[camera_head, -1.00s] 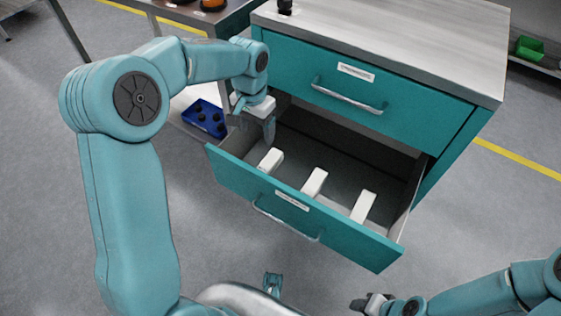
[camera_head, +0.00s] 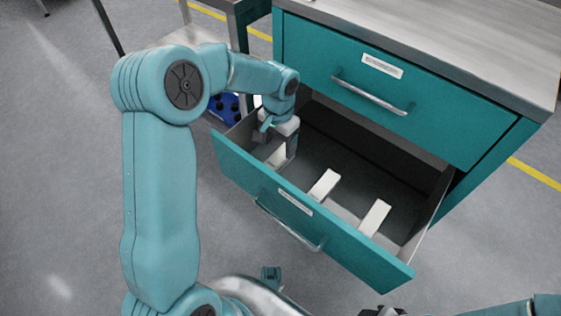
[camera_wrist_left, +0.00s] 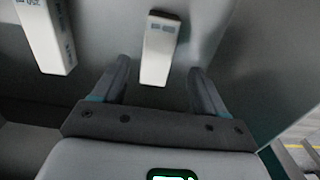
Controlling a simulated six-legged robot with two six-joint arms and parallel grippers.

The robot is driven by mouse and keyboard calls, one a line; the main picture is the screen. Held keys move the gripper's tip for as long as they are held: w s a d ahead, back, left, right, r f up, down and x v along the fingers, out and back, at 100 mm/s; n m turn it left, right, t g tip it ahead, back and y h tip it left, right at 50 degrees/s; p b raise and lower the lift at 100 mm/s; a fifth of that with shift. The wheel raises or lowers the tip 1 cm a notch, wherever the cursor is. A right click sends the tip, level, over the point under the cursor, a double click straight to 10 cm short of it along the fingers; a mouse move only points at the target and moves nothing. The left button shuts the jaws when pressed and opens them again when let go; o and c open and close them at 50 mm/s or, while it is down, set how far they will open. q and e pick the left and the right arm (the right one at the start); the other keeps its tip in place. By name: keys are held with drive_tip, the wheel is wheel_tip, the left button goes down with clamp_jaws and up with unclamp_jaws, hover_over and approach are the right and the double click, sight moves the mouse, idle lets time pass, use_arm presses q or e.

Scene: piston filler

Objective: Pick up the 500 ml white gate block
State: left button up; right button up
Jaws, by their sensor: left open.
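Another white block (camera_wrist_left: 45,38) is at upper left. Their printing is too small to read, so I cannot tell which is 500 ml. My right gripper (camera_head: 380,312) barely shows at the bottom edge.
A blue holder (camera_head: 226,108) is on a side shelf at left. The drawer floor behind the blocks is bare.

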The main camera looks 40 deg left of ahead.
sight(279, 155)
use_arm(q)
drive_tip(key=shift+f+b, duration=0.3)
drive_tip(key=shift+f, duration=0.3)
wheel_tip(279, 155, down, 4)
drive_tip(key=shift+s+d+f+b, duration=0.1)
drive_tip(key=shift+d+f+b, duration=0.1)
drive_tip(key=shift+b, duration=0.8)
drive_tip(key=shift+r, duration=0.1)
drive_tip(key=c, duration=1.1)
